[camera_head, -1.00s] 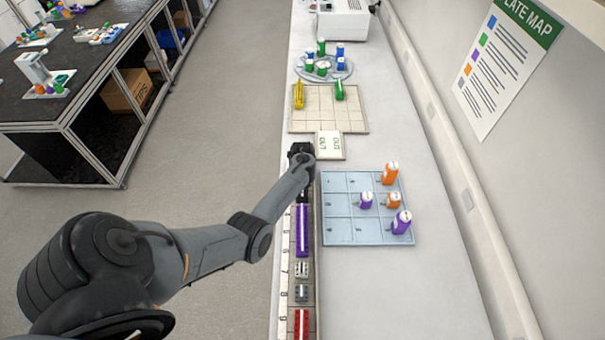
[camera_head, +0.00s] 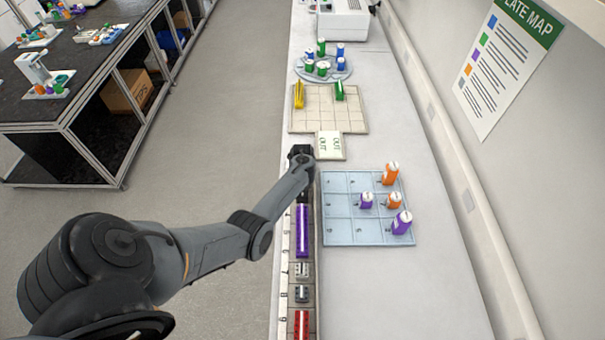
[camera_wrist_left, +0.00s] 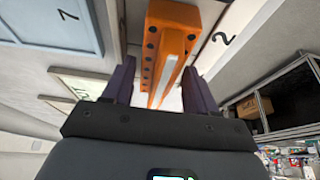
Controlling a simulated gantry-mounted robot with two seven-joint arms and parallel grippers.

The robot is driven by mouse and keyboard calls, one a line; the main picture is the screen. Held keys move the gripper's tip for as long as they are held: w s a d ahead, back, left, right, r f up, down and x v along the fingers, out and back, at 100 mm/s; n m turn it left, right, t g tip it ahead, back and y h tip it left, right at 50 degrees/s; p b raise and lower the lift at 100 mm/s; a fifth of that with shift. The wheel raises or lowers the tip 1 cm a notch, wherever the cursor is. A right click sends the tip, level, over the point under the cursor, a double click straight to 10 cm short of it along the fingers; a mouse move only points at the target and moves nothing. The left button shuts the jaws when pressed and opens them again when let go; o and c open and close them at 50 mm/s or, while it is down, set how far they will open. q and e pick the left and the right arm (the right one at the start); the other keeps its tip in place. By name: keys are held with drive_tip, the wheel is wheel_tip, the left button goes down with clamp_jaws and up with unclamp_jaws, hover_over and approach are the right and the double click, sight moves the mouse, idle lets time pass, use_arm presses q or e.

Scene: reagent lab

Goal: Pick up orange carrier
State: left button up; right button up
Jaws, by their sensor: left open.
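The orange carrier (camera_wrist_left: 172,42) shows in the left wrist view as a long orange bar with dark holes and a pale strip. It lies between the two purple-grey fingers of my left gripper (camera_wrist_left: 158,88), which are open on either side of it. In the head view my left gripper (camera_head: 301,153) is over the numbered rack at its far end, and the arm hides the carrier there. My right gripper is not in view.
The numbered rack (camera_head: 288,235) holds a purple carrier (camera_head: 302,230), small grey pieces and a red carrier (camera_head: 302,325). A blue grid tray (camera_head: 340,205) with orange and purple bottles stands to the right. A beige grid (camera_head: 318,110) with yellow and green carriers lies beyond.

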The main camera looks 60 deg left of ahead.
use_arm(q)
drive_tip(key=shift+c, duration=0.4)
drive_tip(key=c, duration=0.8)
drive_tip(key=shift+r, duration=0.1)
